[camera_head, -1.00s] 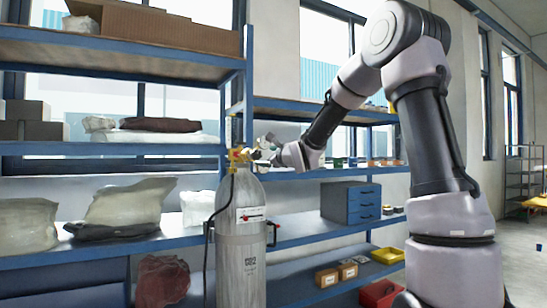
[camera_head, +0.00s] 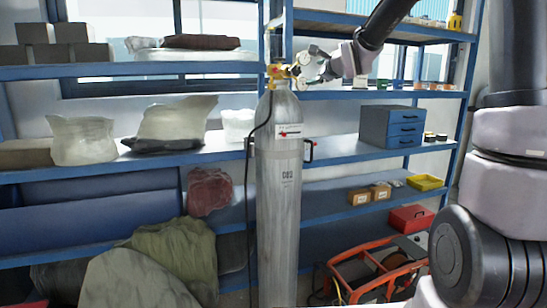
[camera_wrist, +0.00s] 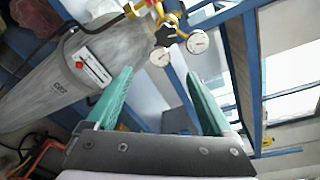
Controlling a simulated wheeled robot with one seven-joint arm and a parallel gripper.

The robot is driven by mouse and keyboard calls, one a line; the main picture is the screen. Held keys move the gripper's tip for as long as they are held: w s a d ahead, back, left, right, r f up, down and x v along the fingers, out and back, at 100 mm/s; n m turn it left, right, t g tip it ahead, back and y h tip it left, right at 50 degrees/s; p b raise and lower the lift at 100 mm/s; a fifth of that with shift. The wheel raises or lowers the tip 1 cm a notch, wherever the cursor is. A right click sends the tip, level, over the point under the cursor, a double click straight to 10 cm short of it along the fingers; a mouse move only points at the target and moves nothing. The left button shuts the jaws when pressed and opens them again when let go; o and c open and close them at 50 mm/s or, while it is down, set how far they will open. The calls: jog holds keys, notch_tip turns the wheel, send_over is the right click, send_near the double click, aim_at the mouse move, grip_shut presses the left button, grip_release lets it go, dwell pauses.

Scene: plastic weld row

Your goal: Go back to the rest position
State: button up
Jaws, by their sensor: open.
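My gripper (camera_wrist: 159,75) is open, with its two green fingers apart and nothing held between them in the wrist view. Just past the fingertips is the brass regulator (camera_wrist: 172,16) with two round white gauges (camera_wrist: 160,56) and a black knob. The regulator sits on top of a tall grey gas cylinder (camera_head: 278,190), which stands upright in the head view and also shows in the wrist view (camera_wrist: 55,85).
Blue shelving (camera_head: 130,162) with bags and boxes stands behind the cylinder. A blue drawer box (camera_head: 392,127), small cartons (camera_head: 370,194) and a yellow tray (camera_head: 425,182) are on the right shelves. An orange-framed machine (camera_head: 372,272) is on the floor at the cylinder's right.

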jog(key=s+d+f+n+g, duration=0.2)
jog(key=s+n, duration=0.4)
jog(key=s, duration=0.6)
jog(key=s+d+f+n+g+h, duration=0.1)
jog(key=s+d+f+n+g, duration=0.2)
jog(key=s, duration=1)
jog(key=s+d+f+n+g, duration=0.3)
jog(key=s+n, duration=0.5)
jog(key=s, duration=0.5)
jog(key=shift+s+d+f+n+g+h, duration=0.2)
jog(key=shift+s+f+n+g+h, duration=0.1)
jog(key=shift+f+g+h, duration=0.25)
jog(key=shift+w+r, duration=0.1)
